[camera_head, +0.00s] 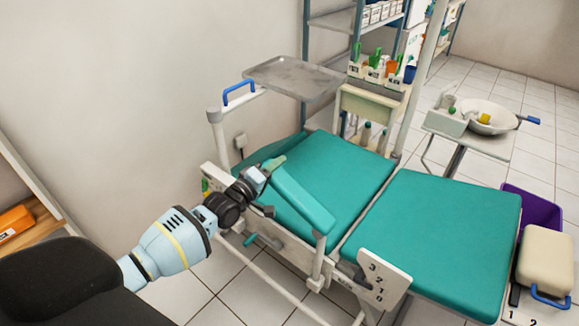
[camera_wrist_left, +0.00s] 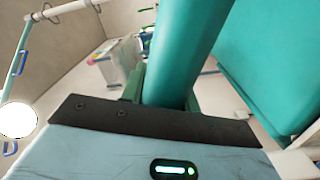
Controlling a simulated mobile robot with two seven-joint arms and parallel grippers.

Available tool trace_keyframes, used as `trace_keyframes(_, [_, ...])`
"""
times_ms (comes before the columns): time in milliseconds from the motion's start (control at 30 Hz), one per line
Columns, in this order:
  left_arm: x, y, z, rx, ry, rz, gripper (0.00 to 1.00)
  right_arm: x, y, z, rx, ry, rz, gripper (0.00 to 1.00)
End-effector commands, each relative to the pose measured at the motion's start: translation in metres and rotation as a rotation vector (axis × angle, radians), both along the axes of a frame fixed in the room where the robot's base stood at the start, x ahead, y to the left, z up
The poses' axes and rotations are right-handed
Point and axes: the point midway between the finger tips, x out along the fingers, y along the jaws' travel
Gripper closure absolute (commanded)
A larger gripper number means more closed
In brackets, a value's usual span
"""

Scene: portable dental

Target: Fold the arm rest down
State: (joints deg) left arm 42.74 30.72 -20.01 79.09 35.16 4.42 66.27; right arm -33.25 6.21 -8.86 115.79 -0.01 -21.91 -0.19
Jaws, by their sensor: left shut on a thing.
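The arm rest (camera_head: 303,199) is a long teal padded bar along the near side of the dental chair (camera_head: 350,170). Its near end is by a pale upright post (camera_head: 321,262). My left gripper (camera_head: 266,177) is at the far end of the arm rest and is shut on it. A small pale green part (camera_head: 277,161) shows beside the fingers. My right gripper is not in view.
A numbered white plate (camera_head: 384,280) stands beside the teal leg section (camera_head: 445,235). A metal tray (camera_head: 294,78) is above the chair's far end. A basin (camera_head: 490,117) and a beige case (camera_head: 545,262) are at the right. Tiled floor is open at the front left.

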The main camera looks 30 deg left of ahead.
Motion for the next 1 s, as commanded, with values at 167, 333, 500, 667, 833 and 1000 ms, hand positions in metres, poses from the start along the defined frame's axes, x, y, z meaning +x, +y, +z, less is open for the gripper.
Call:
trace_keyframes(167, [0.001, 0.012, -0.035, -0.135, 0.031, 0.001, 1.0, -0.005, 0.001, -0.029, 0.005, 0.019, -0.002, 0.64])
trace_keyframes(333, [0.003, 0.017, -0.054, -0.241, 0.049, 0.0, 1.0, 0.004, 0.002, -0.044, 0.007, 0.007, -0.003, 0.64])
trace_keyframes(500, [0.004, 0.02, -0.067, -0.321, 0.062, 0.0, 1.0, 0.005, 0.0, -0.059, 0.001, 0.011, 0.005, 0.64])
trace_keyframes(667, [0.004, 0.021, -0.074, -0.367, 0.07, 0.0, 1.0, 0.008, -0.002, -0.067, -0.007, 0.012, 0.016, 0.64])
trace_keyframes(833, [0.004, 0.021, -0.078, -0.391, 0.075, 0.0, 1.0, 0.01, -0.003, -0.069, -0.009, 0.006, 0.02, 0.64])
trace_keyframes(1000, [0.004, 0.021, -0.079, -0.401, 0.077, -0.001, 1.0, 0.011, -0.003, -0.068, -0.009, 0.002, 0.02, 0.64])
